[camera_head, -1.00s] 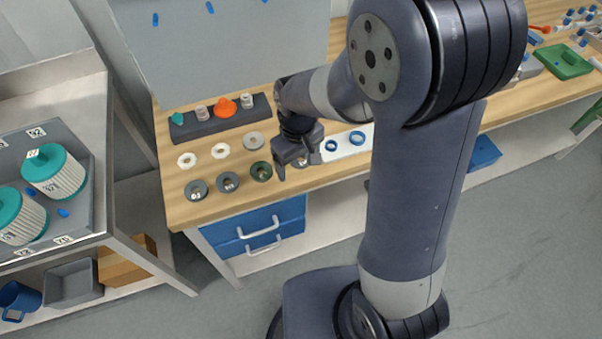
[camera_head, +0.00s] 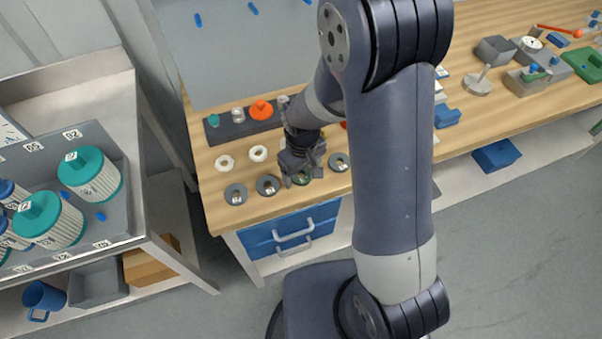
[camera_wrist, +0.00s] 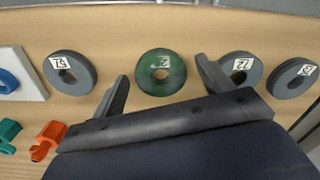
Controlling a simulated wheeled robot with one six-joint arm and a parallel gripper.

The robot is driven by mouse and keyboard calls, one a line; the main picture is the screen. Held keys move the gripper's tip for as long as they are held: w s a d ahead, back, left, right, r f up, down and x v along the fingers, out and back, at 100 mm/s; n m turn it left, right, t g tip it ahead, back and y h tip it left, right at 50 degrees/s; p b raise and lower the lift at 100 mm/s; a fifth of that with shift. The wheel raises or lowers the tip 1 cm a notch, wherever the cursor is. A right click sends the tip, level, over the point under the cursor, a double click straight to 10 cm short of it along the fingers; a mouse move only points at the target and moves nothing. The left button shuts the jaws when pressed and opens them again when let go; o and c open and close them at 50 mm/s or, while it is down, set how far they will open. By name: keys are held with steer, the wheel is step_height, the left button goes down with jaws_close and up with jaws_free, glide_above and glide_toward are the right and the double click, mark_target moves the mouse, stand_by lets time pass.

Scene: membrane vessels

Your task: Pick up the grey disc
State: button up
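Several grey discs with a centre hole and a white label lie on the wooden bench. In the head view they are a left one (camera_head: 236,194), a second (camera_head: 268,185) and a right one (camera_head: 339,162). The wrist view shows one on the left (camera_wrist: 70,72) and two on the right (camera_wrist: 240,72) (camera_wrist: 294,79). A green disc (camera_wrist: 160,72) lies between them, partly covered by my gripper in the head view. My gripper (camera_wrist: 162,75) is open and empty, its fingers spread to either side of the green disc; the height above it is unclear.
White rings (camera_head: 224,162) (camera_head: 259,153) lie behind the discs. A dark rack (camera_head: 232,131) with small coloured parts, including an orange one (camera_head: 261,110), stands farther back. A grey panel rises behind. A metal cart (camera_head: 165,207) with green-lidded vessels (camera_head: 90,174) stands left.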

steer(key=c, duration=0.9)
steer(key=shift+r+p, duration=1.2)
steer(key=shift+r, duration=5.8)
